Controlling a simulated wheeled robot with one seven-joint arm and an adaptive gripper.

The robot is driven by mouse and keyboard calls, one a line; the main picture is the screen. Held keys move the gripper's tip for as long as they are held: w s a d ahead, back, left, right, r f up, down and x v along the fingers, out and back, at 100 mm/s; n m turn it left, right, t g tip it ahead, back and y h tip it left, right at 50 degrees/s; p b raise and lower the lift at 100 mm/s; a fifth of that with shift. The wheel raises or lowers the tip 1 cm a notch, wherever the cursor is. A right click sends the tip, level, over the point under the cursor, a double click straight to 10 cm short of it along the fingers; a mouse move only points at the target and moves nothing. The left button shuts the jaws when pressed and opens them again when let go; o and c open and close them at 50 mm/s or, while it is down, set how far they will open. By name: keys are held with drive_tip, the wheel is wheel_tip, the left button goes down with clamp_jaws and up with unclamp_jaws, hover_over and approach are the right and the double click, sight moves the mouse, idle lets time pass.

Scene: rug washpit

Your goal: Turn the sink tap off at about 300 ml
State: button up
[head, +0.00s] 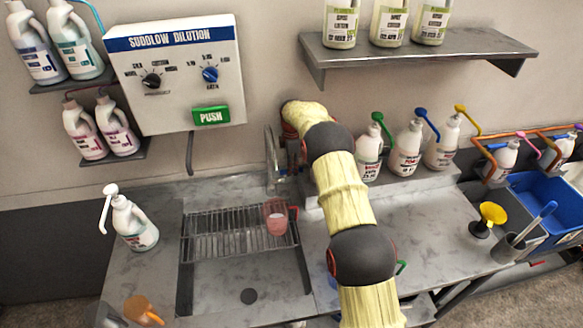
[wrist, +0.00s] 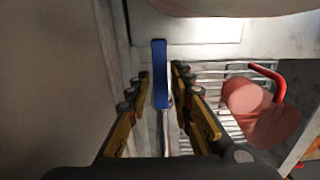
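A blue lever handle (wrist: 160,75), apparently the tap's, stands upright between my gripper's fingertips (wrist: 162,85) in the wrist view. A finger is on each side, and no firm closing on it shows. In the head view my arm hides the gripper and lever; pale metal tap parts (head: 271,160) show beside the arm at the wall. A translucent pink jug (head: 276,217) with a red handle stands on the wire rack over the sink (head: 215,280). It also shows in the wrist view (wrist: 260,110), right of my fingers. Its level and any running water cannot be made out.
A dilution panel (head: 175,70) with two knobs and a green push button hangs left of the tap. Pump bottles (head: 405,148) stand on a ledge right of my arm. A white pump bottle (head: 133,222) stands left of the sink. The right counter is mostly clear.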

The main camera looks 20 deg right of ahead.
clamp_jaws()
idle(0.5)
drive_tip(key=shift+s+a+r+m+b, duration=0.1)
drive_tip(key=shift+s+m+b, duration=0.2)
drive_tip(key=shift+m, duration=0.65)
drive_tip(key=shift+s+a+m+b, duration=0.1)
drive_tip(key=shift+s+m+b, duration=0.15)
drive_tip(key=shift+m, duration=0.7)
drive_tip(key=shift+o, duration=1.9)
unclamp_jaws()
